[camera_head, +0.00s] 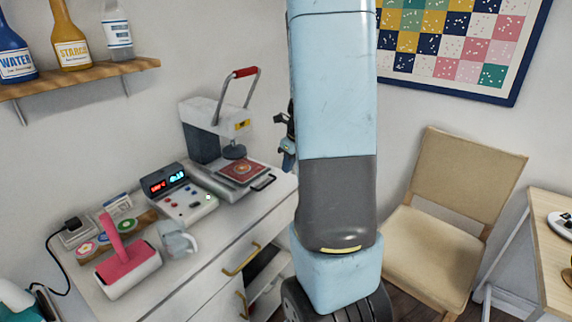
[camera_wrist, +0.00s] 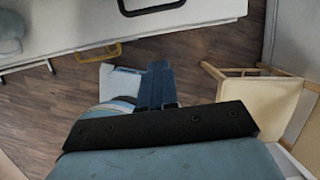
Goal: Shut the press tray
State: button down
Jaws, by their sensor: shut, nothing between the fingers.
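The heat press (camera_head: 215,130) stands at the back of the cabinet top, with its red-gripped lever (camera_head: 245,72) raised and its round head above the tray. The press tray (camera_head: 226,184) sticks out toward the front right, with a red patch (camera_head: 241,171) lying on it. Its dark handle (camera_head: 264,183) is at the front end. A dark handle loop also shows at the top of the wrist view (camera_wrist: 150,8). My gripper (camera_head: 288,142) is shut and empty, just right of the press and apart from the tray handle. My arm partly hides it.
A control box (camera_head: 185,196) with lit displays stands left of the press. A pink lint roller (camera_head: 124,262) and a cup (camera_head: 177,240) are nearer. Yellow drawer handles (camera_head: 241,259) jut from the cabinet front. A beige chair (camera_head: 440,240) stands to the right.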

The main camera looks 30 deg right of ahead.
jog(key=shift+w+a+f, duration=0.35)
jog(key=shift+w+f, duration=0.6)
jog(key=shift+f, duration=0.35)
jog(key=shift+w+a+f, duration=0.35)
jog(key=shift+w+f, duration=0.55)
jog(key=shift+f, duration=0.45)
jog(key=shift+w+a+f, duration=0.35)
jog(key=shift+w+f, duration=0.6)
jog(key=shift+f, duration=0.35)
jog(key=shift+w+a, duration=0.25)
jog(key=shift+w, duration=0.4)
jog(key=shift+w+a, duration=0.3)
jog(key=shift+w, duration=0.4)
jog(key=shift+w+a, duration=0.25)
jog(key=shift+w, duration=0.4)
jog(key=shift+s, duration=0.1)
